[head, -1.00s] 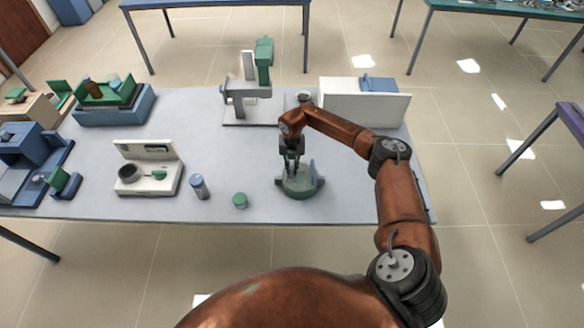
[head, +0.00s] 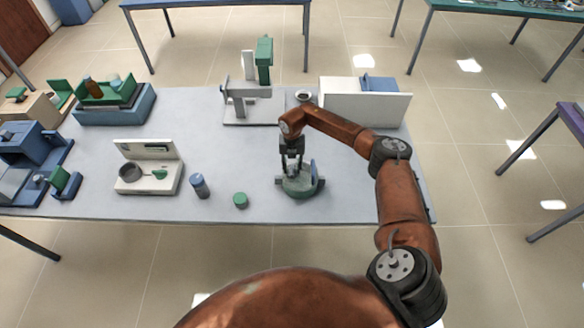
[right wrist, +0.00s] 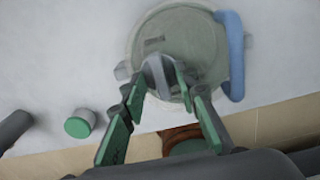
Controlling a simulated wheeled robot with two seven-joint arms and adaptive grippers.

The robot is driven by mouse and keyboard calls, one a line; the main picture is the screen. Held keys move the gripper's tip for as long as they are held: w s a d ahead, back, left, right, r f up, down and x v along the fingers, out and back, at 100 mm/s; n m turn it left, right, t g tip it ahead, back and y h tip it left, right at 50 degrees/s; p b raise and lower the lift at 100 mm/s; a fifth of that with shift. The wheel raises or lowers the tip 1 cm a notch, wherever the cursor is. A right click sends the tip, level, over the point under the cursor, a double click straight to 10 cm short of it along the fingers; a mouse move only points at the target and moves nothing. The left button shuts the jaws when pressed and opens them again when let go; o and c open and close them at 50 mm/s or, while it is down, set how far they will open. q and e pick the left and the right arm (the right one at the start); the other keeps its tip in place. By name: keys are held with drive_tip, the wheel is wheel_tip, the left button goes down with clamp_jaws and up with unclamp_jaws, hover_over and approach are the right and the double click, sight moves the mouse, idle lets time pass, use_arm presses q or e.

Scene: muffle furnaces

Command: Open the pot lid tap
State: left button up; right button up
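The pot (head: 300,184) is a round grey-green vessel on the table's front right part, with a blue handle (right wrist: 232,55) at its right side. Its round lid (right wrist: 190,35) is on it and carries a small grey tap or knob (right wrist: 158,77) near the middle. My right gripper (head: 291,168) points down over the lid. In the right wrist view its two fingers (right wrist: 161,85) stand on either side of the knob, with narrow gaps that I see only faintly. My left gripper is not in view.
A green-capped jar (head: 240,200) and a blue-grey cylinder (head: 199,186) stand left of the pot. A white box device (head: 148,176) is farther left. A grey-green stand (head: 250,100) and a white block (head: 365,105) are behind. The table's front edge is close.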

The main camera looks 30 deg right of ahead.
sight(292, 169)
wheel_tip(292, 169, up, 12)
idle(0.5)
idle(0.5)
